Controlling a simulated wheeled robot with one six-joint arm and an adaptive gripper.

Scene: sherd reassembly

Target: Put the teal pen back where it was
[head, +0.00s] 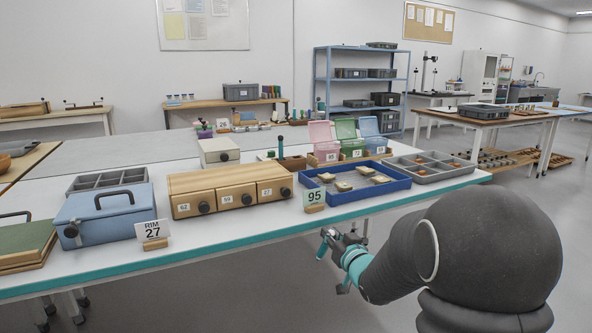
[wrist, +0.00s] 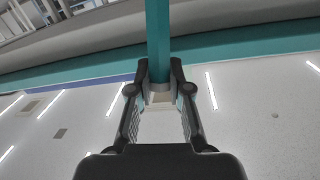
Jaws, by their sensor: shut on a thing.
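My gripper (head: 338,240) is in front of the table's teal front edge, close to the blue tray's side of the table. In the wrist view my gripper (wrist: 159,88) is shut on the teal pen (wrist: 158,40), which stands out beyond the fingertips toward the top of the picture. A small teal piece at the gripper also shows in the head view, but I cannot tell whether it is the pen. No marked empty place for the pen can be made out.
The white table (head: 240,230) holds a blue box (head: 103,215), a wooden drawer unit (head: 222,180), a blue tray (head: 395,188) with sherds, and a grey divided tray (head: 462,166). Number cards "RIM 27" (head: 153,232) and "95" (head: 314,197) stand along the front. Coloured open bins (head: 350,140) stand behind.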

